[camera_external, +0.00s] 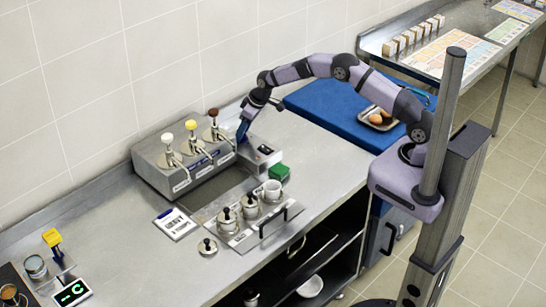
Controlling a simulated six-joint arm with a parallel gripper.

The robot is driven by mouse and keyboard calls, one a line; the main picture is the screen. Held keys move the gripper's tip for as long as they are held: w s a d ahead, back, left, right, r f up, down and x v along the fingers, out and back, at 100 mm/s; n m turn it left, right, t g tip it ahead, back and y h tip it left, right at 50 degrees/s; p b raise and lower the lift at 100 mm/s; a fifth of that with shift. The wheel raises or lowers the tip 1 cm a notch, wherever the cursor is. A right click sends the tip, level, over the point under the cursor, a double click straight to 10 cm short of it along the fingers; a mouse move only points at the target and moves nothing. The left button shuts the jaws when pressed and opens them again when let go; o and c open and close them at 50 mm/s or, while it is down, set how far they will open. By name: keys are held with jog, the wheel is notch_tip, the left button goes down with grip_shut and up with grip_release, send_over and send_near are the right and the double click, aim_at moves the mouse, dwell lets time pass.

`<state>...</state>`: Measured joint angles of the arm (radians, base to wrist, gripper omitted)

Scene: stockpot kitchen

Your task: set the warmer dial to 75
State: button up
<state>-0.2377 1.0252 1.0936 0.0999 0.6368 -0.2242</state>
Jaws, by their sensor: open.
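My gripper (243,130), with blue fingertips, points down at the back of the steel counter, beside the right end of the pump unit. It is open, with nothing seen between its fingers. Just to its right and below is a small steel housing with a dark panel (265,150), which may carry the warmer dial. The dial's marks and setting are too small to read. I cannot tell whether my gripper touches the housing.
The steel pump unit (182,158) has white, yellow and brown knobs. A lit display (72,292) is front left.

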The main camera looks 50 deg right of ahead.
jog(key=shift+f, duration=0.1)
jog(key=shift+c, duration=0.6)
jog(key=c, duration=0.9)
jog(key=shift+m, duration=0.4)
jog(key=m+b, duration=0.1)
jog(key=m+h+b, duration=0.1)
jog(key=m+b, duration=0.1)
jog(key=m, duration=0.1)
jog(key=shift+a+f+t+h, duration=0.15)
jog(key=shift+a+t+h, duration=0.15)
jog(key=shift+h, duration=0.1)
jog(key=m+h+b, duration=0.1)
jog(key=m, duration=0.2)
jog(key=shift+w+b, duration=0.1)
jog(key=shift+b, duration=0.25)
jog(key=m, duration=0.1)
jog(key=m+h, duration=0.1)
jog(key=m, duration=0.1)
jog(key=shift+a+r+p, duration=0.1)
jog(key=shift+r+p, duration=0.15)
jog(key=shift+p, duration=0.15)
jog(key=shift+m+g+h+p, duration=0.3)
jog(key=shift+m+g+p, duration=0.2)
jog(key=shift+m, duration=0.1)
jog(key=shift+f+m, duration=0.1)
jog(key=shift+m, duration=0.4)
